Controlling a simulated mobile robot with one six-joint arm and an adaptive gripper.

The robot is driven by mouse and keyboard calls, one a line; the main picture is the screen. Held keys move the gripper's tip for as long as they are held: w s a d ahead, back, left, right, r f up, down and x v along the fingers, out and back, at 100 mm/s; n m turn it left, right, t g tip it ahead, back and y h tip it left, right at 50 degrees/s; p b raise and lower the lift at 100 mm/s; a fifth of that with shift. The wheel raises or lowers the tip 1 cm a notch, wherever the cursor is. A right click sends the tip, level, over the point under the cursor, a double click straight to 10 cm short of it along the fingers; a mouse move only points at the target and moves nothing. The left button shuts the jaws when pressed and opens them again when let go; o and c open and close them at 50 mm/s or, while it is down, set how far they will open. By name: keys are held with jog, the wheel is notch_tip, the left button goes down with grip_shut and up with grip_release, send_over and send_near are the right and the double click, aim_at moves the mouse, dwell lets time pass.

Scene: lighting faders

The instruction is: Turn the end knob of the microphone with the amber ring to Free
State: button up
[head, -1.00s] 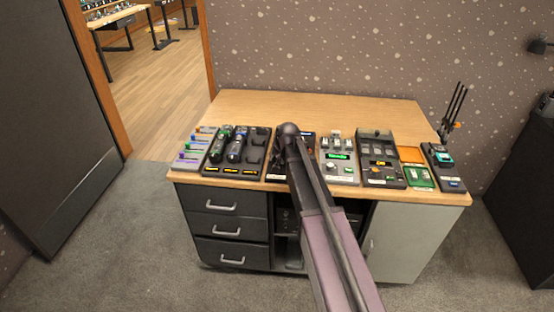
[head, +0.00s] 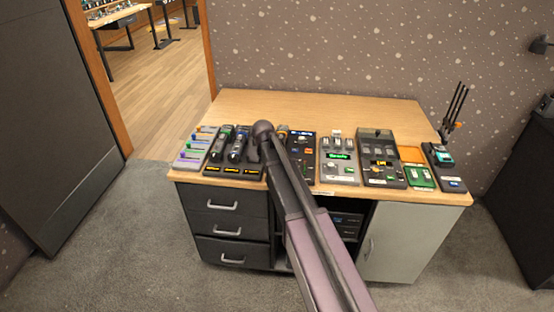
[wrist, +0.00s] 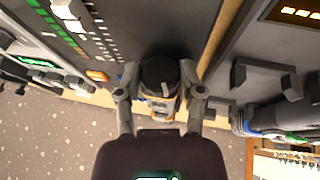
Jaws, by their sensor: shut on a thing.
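My gripper (wrist: 160,103) is shut on a dark cylindrical thing, which looks like the amber-ring microphone (wrist: 159,72); an amber-tan band shows between the fingers. Its end knob and any Free marking are not readable. In the head view my arm hides most of the grip, and a small amber patch (head: 283,130) shows just right of the wrist. The microphone rack (head: 222,171) is at the left of the desk. A green-marked microphone (head: 220,138) and a blue-marked microphone (head: 238,143) lie in it; they also show blurred in the wrist view.
Left of the rack is a panel with coloured sliders (head: 195,148). To the right stand a dark console (head: 302,150), a grey unit with a green display (head: 338,168) and several more devices. The back of the desk (head: 320,106) is clear.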

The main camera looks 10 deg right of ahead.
jog(key=shift+h, duration=0.4)
jog(key=o, duration=1.2)
jog(key=shift+y, duration=0.3)
jog(key=shift+d+y, duration=0.1)
jog(key=shift+y, duration=0.7)
jog(key=shift+d+m+t+y, duration=0.15)
jog(key=shift+m+t+y, duration=0.5)
jog(key=shift+y, duration=1.15)
jog(key=shift+s+r+p, duration=0.25)
jog(key=shift+r+p, duration=0.35)
jog(key=p+v, duration=1.2)
jog(key=v, duration=0.1)
jog(key=s+n+g, duration=0.1)
jog(key=s, duration=0.6)
jog(key=s+a+f+n+g+h, duration=0.1)
jog(key=s+n+g, duration=0.1)
jog(key=s, duration=0.6)
jog(key=s+f+n+g, duration=0.1)
jog(key=s+g, duration=0.1)
jog(key=s, duration=0.5)
jog(key=shift+s+a+n, duration=0.25)
jog(key=shift+s+a, duration=0.05)
jog(key=shift+a, duration=0.05)
